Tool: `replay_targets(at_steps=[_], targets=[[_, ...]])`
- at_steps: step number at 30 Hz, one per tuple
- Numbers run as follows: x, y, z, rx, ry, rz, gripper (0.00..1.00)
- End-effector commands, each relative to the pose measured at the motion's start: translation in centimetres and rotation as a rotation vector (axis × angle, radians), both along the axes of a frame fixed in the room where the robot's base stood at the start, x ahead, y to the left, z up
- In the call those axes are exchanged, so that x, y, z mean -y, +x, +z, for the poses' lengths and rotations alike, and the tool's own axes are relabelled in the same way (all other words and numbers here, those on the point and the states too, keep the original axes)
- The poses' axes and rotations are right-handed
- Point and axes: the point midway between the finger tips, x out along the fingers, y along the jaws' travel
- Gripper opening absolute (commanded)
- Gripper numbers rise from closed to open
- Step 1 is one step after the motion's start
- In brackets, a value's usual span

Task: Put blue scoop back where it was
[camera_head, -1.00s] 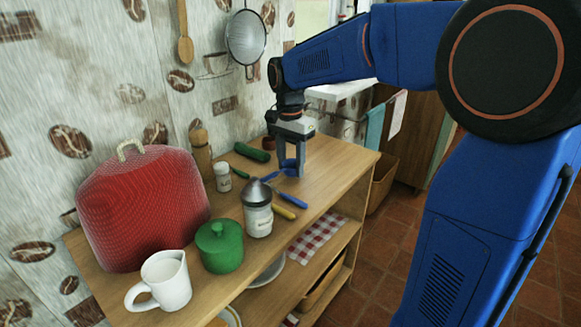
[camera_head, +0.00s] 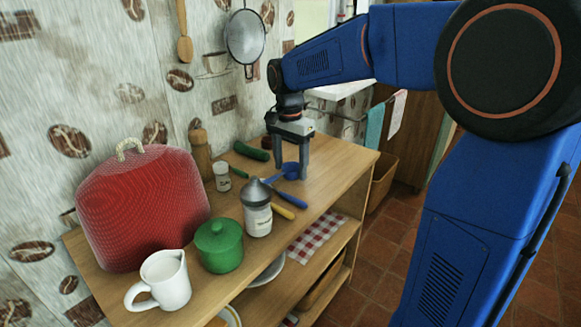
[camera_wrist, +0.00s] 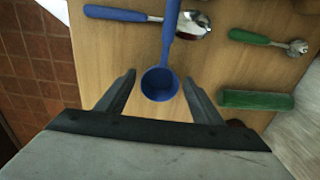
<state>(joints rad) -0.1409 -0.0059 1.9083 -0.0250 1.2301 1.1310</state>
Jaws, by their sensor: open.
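The blue scoop (camera_head: 291,169) rests on the wooden counter top near its far end. In the wrist view its round cup (camera_wrist: 160,84) lies between my two fingers, and its handle runs away toward the top edge. My gripper (camera_head: 291,176) points down over the scoop with its fingers spread. In the wrist view my gripper (camera_wrist: 159,77) shows a gap on both sides of the cup. The handle's far end is cut off in the wrist view.
A blue-handled spoon (camera_wrist: 150,16) and a green-handled tool (camera_wrist: 265,40) lie close by. A cucumber (camera_head: 250,152), a small shaker (camera_head: 222,177), a grey-topped jar (camera_head: 257,212) and a green pot (camera_head: 219,247) stand around. The counter's right end (camera_head: 345,160) is clear.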

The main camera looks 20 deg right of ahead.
Motion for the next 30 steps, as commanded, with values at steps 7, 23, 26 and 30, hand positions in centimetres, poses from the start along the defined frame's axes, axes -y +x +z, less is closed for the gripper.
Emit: replay_targets(at_steps=[7,23,26,30], targets=[[-0.1,0.0,4.3,0.004,0.001,0.000,0.61],[-0.3,-0.1,11.3,0.001,0.001,0.000,0.61],[-0.3,-0.1,11.5,0.001,0.001,0.000,0.61],[0.1,-1.1,11.5,0.010,0.002,0.022,0.61]])
